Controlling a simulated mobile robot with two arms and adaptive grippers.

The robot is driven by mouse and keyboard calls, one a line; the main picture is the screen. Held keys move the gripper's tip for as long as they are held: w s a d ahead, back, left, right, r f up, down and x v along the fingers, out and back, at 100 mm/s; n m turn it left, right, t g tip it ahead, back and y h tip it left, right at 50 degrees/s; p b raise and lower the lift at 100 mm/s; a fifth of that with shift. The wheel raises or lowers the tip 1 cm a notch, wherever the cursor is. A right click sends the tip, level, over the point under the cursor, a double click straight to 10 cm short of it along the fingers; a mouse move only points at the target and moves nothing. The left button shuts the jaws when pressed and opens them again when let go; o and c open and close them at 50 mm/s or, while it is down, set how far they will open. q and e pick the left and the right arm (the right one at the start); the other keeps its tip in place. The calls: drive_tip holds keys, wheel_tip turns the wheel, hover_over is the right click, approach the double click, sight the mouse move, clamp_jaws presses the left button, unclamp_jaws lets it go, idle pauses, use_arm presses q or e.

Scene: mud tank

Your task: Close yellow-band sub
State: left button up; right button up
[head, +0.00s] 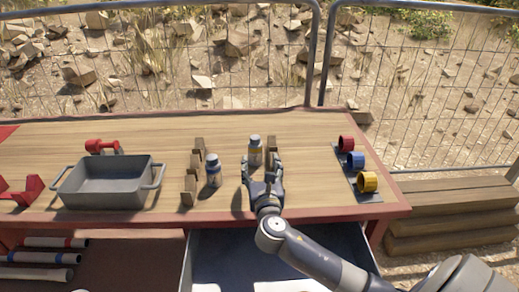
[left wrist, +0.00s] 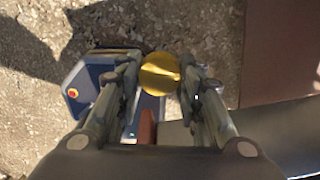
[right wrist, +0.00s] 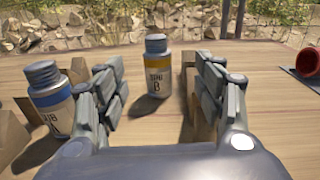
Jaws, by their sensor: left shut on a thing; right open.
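The yellow-band bottle (head: 255,151), with a pale grey top, stands upright on the table. In the right wrist view its yellow-banded label (right wrist: 157,75) reads something like "SUB B". My right gripper (head: 262,168) is open on the near side of it; the bottle shows between and beyond the fingers (right wrist: 158,85), not visibly gripped. My left gripper (left wrist: 160,80) is shut on a round yellow cap (left wrist: 160,73) with a raised ridge, held over the ground. The left arm is out of the head view.
A blue-band bottle (head: 213,170) stands left, near wooden blocks (head: 188,190); another block (head: 271,150) is right of the yellow-band bottle. Red, blue and yellow rings (head: 367,182) sit on a rack at right. A grey tub (head: 110,183) stands left. A drawer (head: 230,255) is open below.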

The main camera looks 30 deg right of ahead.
sight(255, 144)
drive_tip(key=shift+a+r, duration=0.1)
drive_tip(key=shift+a, duration=0.1)
drive_tip(key=x, duration=0.7)
drive_tip(key=shift+s, duration=0.1)
drive_tip(key=shift+x, duration=2.7)
drive_tip(key=shift+a, duration=0.15)
drive_tip(key=shift+r, duration=0.1)
drive_tip(key=c, duration=1.5)
